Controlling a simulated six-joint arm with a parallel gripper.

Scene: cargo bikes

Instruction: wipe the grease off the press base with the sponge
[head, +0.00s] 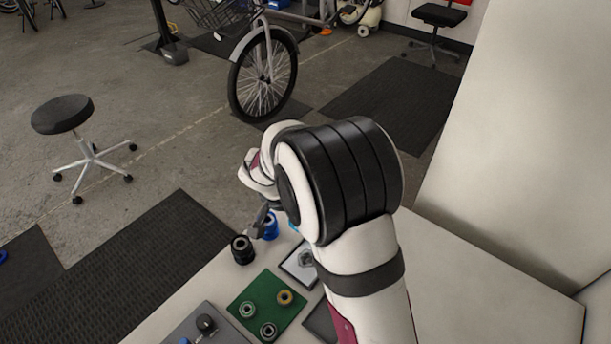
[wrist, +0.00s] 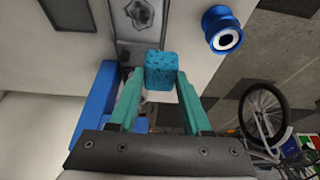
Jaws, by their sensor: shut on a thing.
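My gripper (wrist: 158,88) is shut on a blue speckled sponge (wrist: 160,71), held between the teal fingertips in the wrist view. Beyond the sponge, at the top of the wrist view, is a grey plate (wrist: 124,32) with a darker, uneven patch (wrist: 140,13) that looks like grease. I take this plate for the press base; the sponge overlaps its lower part in the picture, and I cannot tell whether they touch. In the head view my arm hides most of the gripper. A small framed plate with a grey patch (head: 303,261) shows there beside my arm.
A blue round part (wrist: 222,29) stands close to the right of the sponge in the wrist view. In the head view, a black round part (head: 242,249) stands near the bench edge. A green mat (head: 264,309) holds several rings. A grey control box (head: 204,328) is nearer.

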